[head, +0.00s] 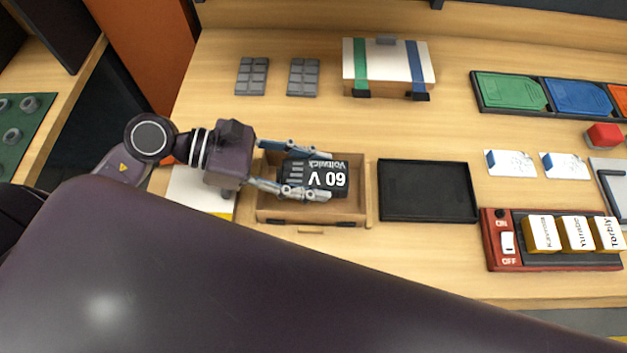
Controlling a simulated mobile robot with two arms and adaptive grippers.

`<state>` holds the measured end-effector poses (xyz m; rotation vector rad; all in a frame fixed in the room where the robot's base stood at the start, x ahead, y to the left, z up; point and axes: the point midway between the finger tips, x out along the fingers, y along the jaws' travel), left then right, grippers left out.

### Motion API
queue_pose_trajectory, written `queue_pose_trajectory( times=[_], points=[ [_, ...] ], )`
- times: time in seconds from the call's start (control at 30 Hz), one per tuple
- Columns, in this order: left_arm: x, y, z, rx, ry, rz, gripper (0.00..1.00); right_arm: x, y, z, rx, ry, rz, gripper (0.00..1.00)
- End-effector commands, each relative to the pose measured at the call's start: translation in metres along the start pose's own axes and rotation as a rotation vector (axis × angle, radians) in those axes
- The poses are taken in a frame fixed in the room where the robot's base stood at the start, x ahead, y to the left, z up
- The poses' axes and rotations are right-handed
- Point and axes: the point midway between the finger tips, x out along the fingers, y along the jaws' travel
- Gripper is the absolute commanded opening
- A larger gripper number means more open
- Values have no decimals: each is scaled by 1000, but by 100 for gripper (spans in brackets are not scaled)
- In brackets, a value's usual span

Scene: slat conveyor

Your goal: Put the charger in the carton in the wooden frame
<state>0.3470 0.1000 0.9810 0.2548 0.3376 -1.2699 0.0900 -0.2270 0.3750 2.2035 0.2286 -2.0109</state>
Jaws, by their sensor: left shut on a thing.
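A dark block marked "60 V Voltwick" (339,181), which I take to be the charger, is held between the fingers of my left gripper (312,175). It is over the open brown carton (342,213), inside its outline. I cannot tell whether it touches the carton floor. The carton sits in the pale wooden frame (368,196), with the frame's edges showing beside it. My left arm reaches in from the left, and its gripper covers part of the carton's left side. My right gripper is not in view.
A black tray (428,219) lies right of the frame and a white card (203,190) lies left. A closed white-topped box (388,60) and grey pads (252,76) are behind. A red switch unit (500,262) with yellow blocks stands at right. My dark arm link fills the foreground.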

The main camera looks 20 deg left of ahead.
Motion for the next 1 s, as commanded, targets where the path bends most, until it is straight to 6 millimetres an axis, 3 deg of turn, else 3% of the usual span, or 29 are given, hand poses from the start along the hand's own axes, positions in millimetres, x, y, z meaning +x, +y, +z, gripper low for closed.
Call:
queue_pose_trajectory(
  times=[0.3,0.7,0.73,0.8,1.0],
  points=[
    [16,-1,-36,-4,-2,-1,8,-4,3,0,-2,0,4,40],
    [18,-1,-41,-1,-1,-1,8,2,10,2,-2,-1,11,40],
    [17,-1,-41,-2,1,-1,45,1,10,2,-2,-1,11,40],
    [17,-1,-40,-2,1,-1,50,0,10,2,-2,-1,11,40],
    [17,-1,-40,-2,1,-1,50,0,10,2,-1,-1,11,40]
  ],
)
